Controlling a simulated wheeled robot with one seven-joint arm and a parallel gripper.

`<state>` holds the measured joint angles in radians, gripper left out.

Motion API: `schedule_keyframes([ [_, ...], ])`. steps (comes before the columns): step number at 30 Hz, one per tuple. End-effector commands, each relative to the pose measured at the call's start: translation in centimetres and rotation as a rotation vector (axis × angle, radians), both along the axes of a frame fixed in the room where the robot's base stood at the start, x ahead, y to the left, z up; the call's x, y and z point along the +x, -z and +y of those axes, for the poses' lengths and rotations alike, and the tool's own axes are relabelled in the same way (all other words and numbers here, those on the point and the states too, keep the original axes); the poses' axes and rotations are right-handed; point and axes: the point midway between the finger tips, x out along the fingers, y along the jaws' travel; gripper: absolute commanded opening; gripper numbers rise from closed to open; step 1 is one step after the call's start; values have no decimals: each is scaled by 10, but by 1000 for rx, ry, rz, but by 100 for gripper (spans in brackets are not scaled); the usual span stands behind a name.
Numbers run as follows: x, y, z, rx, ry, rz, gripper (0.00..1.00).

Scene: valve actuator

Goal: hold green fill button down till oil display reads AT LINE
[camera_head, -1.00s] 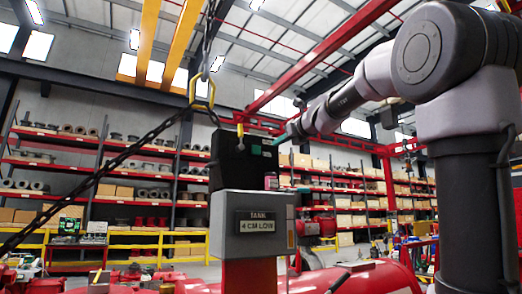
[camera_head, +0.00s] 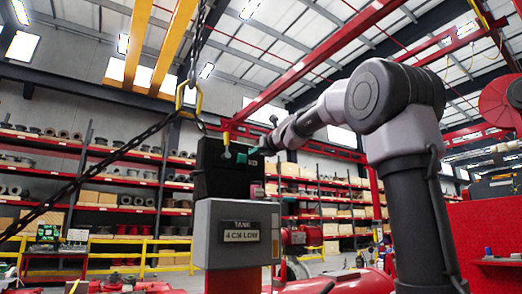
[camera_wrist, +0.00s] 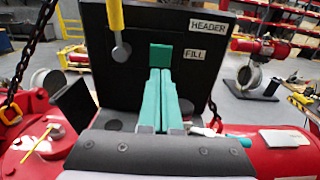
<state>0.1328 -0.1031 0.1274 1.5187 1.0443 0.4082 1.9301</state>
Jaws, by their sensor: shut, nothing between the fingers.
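The green fill button (camera_wrist: 160,57) is a square on a black panel (camera_wrist: 185,22), just left of the FILL label (camera_wrist: 194,55). My gripper (camera_wrist: 161,72) has teal fingers, shut together and empty. In the wrist view their tips appear just below the button; I cannot tell whether they touch it. In the head view my gripper (camera_head: 256,150) is at the upper part of the black box (camera_head: 215,172). The oil display (camera_head: 241,236), on the grey tank housing (camera_head: 208,230) below the box, reads 4 CM LOW.
A yellow lever with a round knob (camera_wrist: 121,51) hangs left of the button. A HEADER label (camera_wrist: 208,25) is above FILL. Red machinery (camera_wrist: 275,150) lies on both sides.

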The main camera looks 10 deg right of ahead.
Motion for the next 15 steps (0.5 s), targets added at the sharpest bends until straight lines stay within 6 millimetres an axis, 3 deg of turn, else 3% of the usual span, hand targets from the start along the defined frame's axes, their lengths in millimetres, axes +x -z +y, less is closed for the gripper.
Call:
schedule_keyframes([
  [6,41,1,13,-2,-1,0,0],
  [15,63,0,21,-1,0,-1,0],
])
